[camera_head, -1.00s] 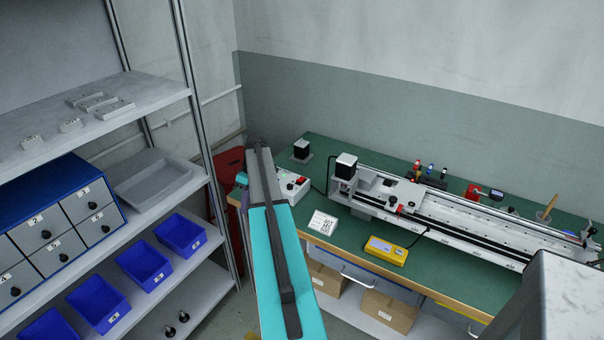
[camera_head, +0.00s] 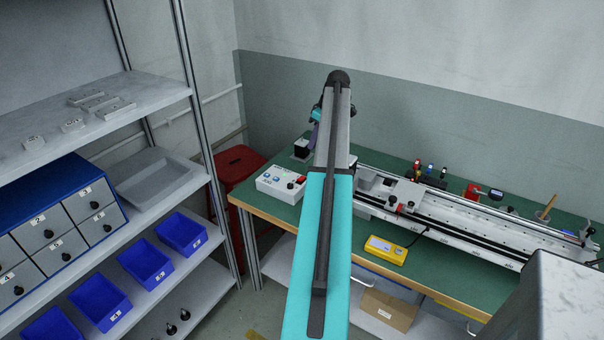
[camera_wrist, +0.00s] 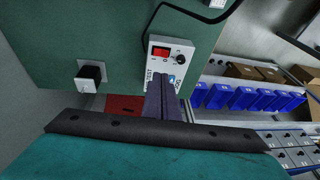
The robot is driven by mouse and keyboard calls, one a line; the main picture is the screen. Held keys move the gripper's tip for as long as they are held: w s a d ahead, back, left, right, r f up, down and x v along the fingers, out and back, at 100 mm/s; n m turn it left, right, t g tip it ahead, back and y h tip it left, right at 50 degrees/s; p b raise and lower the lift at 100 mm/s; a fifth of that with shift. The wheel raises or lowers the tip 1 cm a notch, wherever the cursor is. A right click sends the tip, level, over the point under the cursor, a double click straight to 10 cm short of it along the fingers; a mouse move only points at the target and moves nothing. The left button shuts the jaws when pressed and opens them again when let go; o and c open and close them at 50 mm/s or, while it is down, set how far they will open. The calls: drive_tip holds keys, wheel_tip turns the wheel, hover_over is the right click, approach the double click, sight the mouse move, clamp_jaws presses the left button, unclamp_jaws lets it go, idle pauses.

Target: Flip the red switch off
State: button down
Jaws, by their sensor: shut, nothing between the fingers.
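The red switch (camera_head: 301,180) sits at the right end of the top of a white control box (camera_head: 274,188), on the left end of the green bench. In the wrist view the red switch (camera_wrist: 159,52) is on the box face beside a black knob (camera_wrist: 180,60). My gripper (camera_wrist: 164,78) has its dark purple fingers together and empty. In that view the fingertips overlap the lower part of the box, below the switch; contact cannot be told. In the head view the gripper is mostly hidden behind my arm.
A long rail machine (camera_head: 450,214) and a yellow meter (camera_head: 386,249) occupy the bench to the right. A shelf with blue bins (camera_head: 182,235) stands left. A red stool (camera_head: 238,165) is beside the bench.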

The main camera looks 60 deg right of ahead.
drive_tip(key=shift+f, duration=0.15)
drive_tip(key=p, duration=0.4)
hover_over(300, 179)
drive_tip(key=s+d, duration=0.1)
wheel_tip(300, 179, down, 11)
drive_tip(key=shift+d, duration=0.15)
drive_tip(key=shift+a+f, duration=0.15)
drive_tip(key=shift+f, duration=0.4)
drive_tip(key=shift+a+f, duration=0.15)
drive_tip(key=shift+f, duration=0.35)
